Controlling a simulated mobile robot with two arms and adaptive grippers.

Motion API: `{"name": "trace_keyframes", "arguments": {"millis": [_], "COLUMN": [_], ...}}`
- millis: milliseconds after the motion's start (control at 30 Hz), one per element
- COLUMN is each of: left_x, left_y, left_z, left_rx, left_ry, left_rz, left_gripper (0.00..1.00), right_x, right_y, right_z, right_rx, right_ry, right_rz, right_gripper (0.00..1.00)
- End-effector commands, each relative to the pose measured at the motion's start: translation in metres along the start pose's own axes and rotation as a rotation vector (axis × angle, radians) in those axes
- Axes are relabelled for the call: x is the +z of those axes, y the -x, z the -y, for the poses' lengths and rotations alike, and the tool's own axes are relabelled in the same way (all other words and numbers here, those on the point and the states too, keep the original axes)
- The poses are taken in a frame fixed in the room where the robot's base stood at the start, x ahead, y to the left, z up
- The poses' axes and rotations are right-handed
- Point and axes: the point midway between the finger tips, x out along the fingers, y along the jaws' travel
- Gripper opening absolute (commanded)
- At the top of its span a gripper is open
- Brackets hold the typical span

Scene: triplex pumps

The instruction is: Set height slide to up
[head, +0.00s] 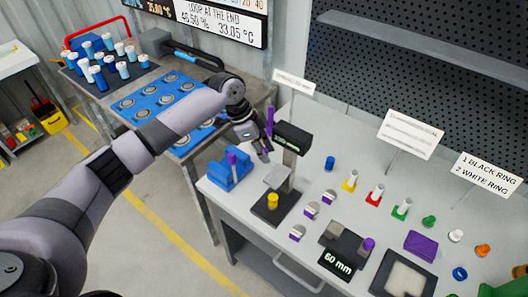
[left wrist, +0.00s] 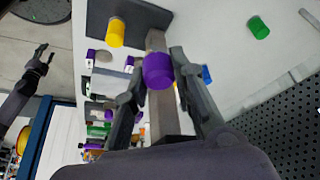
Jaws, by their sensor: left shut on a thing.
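The height stand has a dark head (head: 291,138), a grey column and a black base (head: 271,211) with a yellow cylinder (head: 272,201) on it. In the left wrist view, a purple cylindrical knob (left wrist: 158,71) sits in front of the grey column (left wrist: 161,119). My left gripper (left wrist: 160,82) has its fingers on both sides of this knob and is shut on it. In the head view my left gripper (head: 264,150) is at the left side of the stand, close to its head. My right gripper (left wrist: 43,54) shows small in the left wrist view, with its fingertips apart, away from the stand.
A blue holder (head: 229,174) with a purple piece stands left of the stand. Several small coloured parts, a 60 mm block (head: 340,258) and sign cards (head: 408,133) occupy the bench to the right. A perforated panel (head: 425,75) rises behind.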

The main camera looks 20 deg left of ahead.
Motion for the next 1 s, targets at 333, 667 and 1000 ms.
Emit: {"name": "trace_keyframes", "arguments": {"millis": [333, 667, 1000], "left_x": [-0.0042, -0.0026, -0.0021], "left_y": [0.0069, 0.0046, 0.0099], "left_z": [0.0021, 0.0007, 0.0007], "left_rx": [-0.006, -0.002, -0.001], "left_ry": [-0.001, -0.001, -0.001], "left_rz": [-0.008, -0.004, -0.003], "left_gripper": [0.25, 0.44, 0.44], "right_x": [-0.0004, -0.0004, -0.0008], "right_y": [0.0015, 0.0014, 0.0012], "right_z": [0.0000, -0.0001, -0.0040], "right_rx": [0.000, 0.000, 0.005], "right_ry": [0.000, 0.000, 0.002], "right_rz": [0.000, 0.000, -0.001], "right_gripper": [0.40, 0.40, 0.40]}}
